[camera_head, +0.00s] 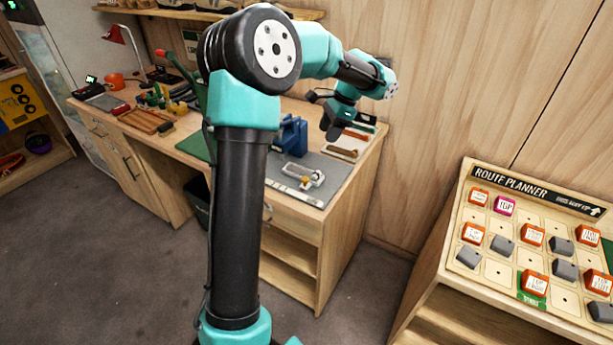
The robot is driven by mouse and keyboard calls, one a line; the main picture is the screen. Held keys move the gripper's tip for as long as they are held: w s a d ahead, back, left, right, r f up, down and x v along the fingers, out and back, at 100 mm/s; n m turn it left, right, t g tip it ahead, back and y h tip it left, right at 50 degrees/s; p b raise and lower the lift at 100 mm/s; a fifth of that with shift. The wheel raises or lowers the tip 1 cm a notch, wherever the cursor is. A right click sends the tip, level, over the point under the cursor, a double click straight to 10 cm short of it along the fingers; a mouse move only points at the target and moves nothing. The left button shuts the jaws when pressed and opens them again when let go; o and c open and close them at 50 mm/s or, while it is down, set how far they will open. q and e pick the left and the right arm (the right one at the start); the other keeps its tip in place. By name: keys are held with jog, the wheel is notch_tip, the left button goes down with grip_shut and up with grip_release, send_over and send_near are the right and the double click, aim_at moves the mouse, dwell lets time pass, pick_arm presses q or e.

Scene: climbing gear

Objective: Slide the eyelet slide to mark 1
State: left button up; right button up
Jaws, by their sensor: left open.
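A small pale metal fixture with an orange-brown piece (305,182), which looks like the eyelet slide, lies on the grey mat near the front right of the workbench. Its marks are too small to read, so I cannot tell its position along them. My left gripper (321,115) is open above the back right part of the bench, higher than the fixture and apart from it. Nothing shows between its fingers. My left arm rises in front of the bench and hides part of its middle. My right gripper is out of the picture.
The wooden workbench (340,195) carries a blue vise (291,137) behind the fixture. Tools and a red lamp (117,35) crowd its left half. A pale strip (293,194) lies along the mat's front edge. A route planner board (515,225) with blocks stands at right.

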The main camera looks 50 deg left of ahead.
aim_at(305, 178)
pick_arm(q)
jog(key=x, duration=1.7)
jog(key=shift+f, duration=0.15)
grip_shut()
